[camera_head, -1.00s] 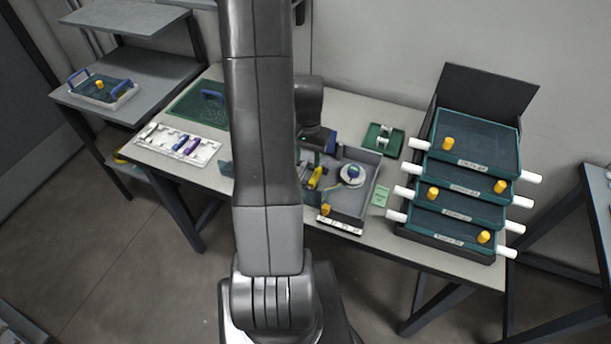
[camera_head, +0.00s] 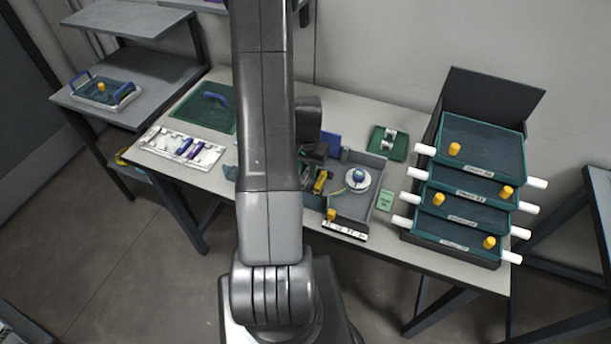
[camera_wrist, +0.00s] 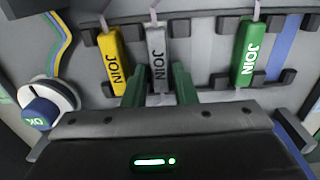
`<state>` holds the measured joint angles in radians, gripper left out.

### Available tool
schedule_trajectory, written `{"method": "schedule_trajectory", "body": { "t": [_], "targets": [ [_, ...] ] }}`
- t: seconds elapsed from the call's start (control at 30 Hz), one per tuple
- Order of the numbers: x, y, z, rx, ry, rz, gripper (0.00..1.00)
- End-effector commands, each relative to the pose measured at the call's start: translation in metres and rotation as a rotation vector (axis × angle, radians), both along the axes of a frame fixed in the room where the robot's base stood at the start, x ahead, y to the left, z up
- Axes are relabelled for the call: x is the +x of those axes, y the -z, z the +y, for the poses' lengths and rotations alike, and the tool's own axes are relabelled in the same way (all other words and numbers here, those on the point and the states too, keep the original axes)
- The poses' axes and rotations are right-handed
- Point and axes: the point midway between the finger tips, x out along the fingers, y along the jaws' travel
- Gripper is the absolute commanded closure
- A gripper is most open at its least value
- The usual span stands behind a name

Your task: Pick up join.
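In the wrist view three pieces marked JOIN sit side by side on a grey surface: a yellow one (camera_wrist: 114,60), a grey one (camera_wrist: 157,55) and a green one (camera_wrist: 249,50). My gripper (camera_wrist: 160,88) has green fingers, which stand apart on either side of the lower end of the grey join. Narrow gaps seem to show between the fingers and it. The yellow join is just left of the left finger; the green join is farther right. In the head view my arm hides much of this area, and a yellow piece (camera_head: 320,182) shows in the grey tray (camera_head: 352,207).
Black holders (camera_wrist: 222,80) flank the joins. A white reel with a blue OK hub (camera_wrist: 42,112) lies at left, and also shows in the head view (camera_head: 357,180). Stacked green trays (camera_head: 470,190) stand right; a white panel (camera_head: 182,149) lies left.

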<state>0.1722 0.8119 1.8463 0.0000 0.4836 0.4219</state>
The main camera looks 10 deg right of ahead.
Motion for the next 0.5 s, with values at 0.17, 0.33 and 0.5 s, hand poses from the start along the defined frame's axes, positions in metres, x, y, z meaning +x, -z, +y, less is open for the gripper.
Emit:
{"method": "schedule_trajectory", "body": {
  "t": [0.17, 0.33, 0.5],
  "targets": [
    [0.0001, -0.0002, -0.0001, 0.0, 0.0, 0.0, 1.0],
    [0.0001, -0.0003, -0.0001, 0.0, 0.0, 0.0, 1.0],
    [0.0005, -0.003, -0.0001, 0.0, 0.0, -0.002, 1.0]
  ]
}}
